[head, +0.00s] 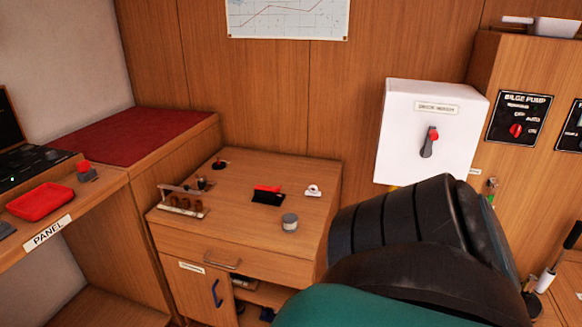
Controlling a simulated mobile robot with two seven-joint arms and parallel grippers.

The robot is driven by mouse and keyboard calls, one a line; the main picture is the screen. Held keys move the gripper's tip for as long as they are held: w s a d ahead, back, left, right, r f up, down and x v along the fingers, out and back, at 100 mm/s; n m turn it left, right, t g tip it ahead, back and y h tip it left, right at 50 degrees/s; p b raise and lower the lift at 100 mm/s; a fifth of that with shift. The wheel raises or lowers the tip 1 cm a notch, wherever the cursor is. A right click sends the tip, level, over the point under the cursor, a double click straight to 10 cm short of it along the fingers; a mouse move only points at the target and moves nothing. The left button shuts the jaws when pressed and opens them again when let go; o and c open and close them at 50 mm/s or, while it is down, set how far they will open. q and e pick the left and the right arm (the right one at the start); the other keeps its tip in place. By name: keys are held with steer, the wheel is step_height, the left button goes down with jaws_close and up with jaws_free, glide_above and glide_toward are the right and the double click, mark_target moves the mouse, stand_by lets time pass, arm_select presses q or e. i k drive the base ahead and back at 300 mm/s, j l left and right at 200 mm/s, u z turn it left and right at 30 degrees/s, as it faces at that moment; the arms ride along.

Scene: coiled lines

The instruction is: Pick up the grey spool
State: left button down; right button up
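A small grey cylinder with a paler top, which looks like the grey spool (289,222), stands upright near the right front edge of the wooden cabinet top (240,225). Nothing touches it and it is fully in view. Neither of my grippers is in the head view.
On the cabinet top are a red-and-black item (267,195), a small white item (313,191) and a rack of brown pieces (185,202). A large black ribbed form (410,235), perhaps a seat, blocks the lower right. A red tray (41,201) lies at left.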

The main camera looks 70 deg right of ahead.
mark_target(289, 220)
steer(key=k+l+z, duration=0.25)
steer(key=k, duration=0.2)
steer(key=j+z, duration=0.1)
steer(key=z, duration=1.45)
steer(key=k+j, duration=0.1)
steer(key=j, duration=0.4)
steer(key=i+j, duration=0.1)
steer(key=j, duration=0.35)
steer(key=i+j, duration=0.1)
steer(key=j, duration=0.4)
